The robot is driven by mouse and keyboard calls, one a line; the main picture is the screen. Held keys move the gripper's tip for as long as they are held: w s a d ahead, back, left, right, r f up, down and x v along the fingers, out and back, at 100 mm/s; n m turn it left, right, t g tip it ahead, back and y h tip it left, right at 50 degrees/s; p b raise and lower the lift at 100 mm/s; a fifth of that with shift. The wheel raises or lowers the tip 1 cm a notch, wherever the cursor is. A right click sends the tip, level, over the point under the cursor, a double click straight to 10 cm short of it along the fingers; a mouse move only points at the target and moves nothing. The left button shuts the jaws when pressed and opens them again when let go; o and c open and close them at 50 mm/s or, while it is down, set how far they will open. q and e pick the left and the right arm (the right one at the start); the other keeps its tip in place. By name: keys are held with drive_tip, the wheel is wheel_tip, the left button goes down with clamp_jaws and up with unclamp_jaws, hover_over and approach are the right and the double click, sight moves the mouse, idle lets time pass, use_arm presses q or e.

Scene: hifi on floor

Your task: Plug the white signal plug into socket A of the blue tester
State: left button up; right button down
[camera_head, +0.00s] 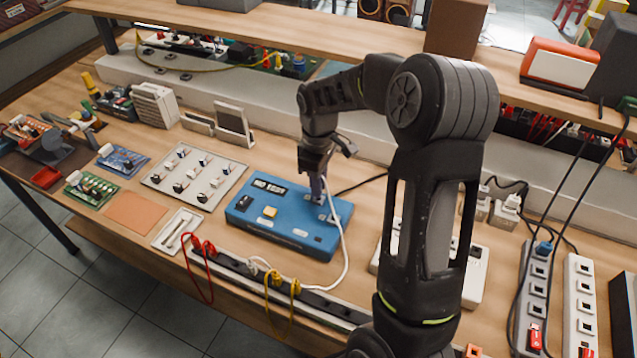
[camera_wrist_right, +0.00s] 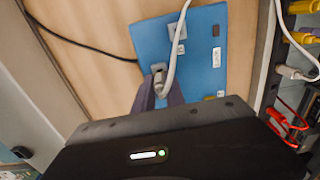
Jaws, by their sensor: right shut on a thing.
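The blue tester (camera_head: 290,222) lies flat on the bench, with a display, buttons and small grey socket plates near its right end. My right gripper (camera_head: 319,188) points down over that end and is shut on the white signal plug. The plug (camera_wrist_right: 159,76) shows in the right wrist view between the dark fingertips, close over the tester (camera_wrist_right: 205,65). Its white cable (camera_head: 346,252) loops over the tester's right edge. I cannot tell whether the plug is seated, or read the socket letters. My left gripper is not in view.
A long dark strip (camera_head: 232,264) with red and yellow plugs runs along the bench front. A grey panel of knobs (camera_head: 194,178) lies left of the tester. Power strips (camera_head: 533,290) stand at the right. A shelf (camera_head: 250,30) runs along the back.

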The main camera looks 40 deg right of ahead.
drive_tip(key=shift+f+b, duration=0.8)
drive_tip(key=shift+f, duration=0.2)
idle(2.8)
drive_tip(key=c, duration=1.3)
unclamp_jaws()
drive_tip(key=shift+r, duration=0.1)
wheel_tip(320, 180, up, 8)
drive_tip(key=shift+f+b, duration=0.15)
drive_tip(key=shift+b, duration=0.45)
drive_tip(key=shift+r+p, duration=2.05)
drive_tip(key=shift+r, duration=0.45)
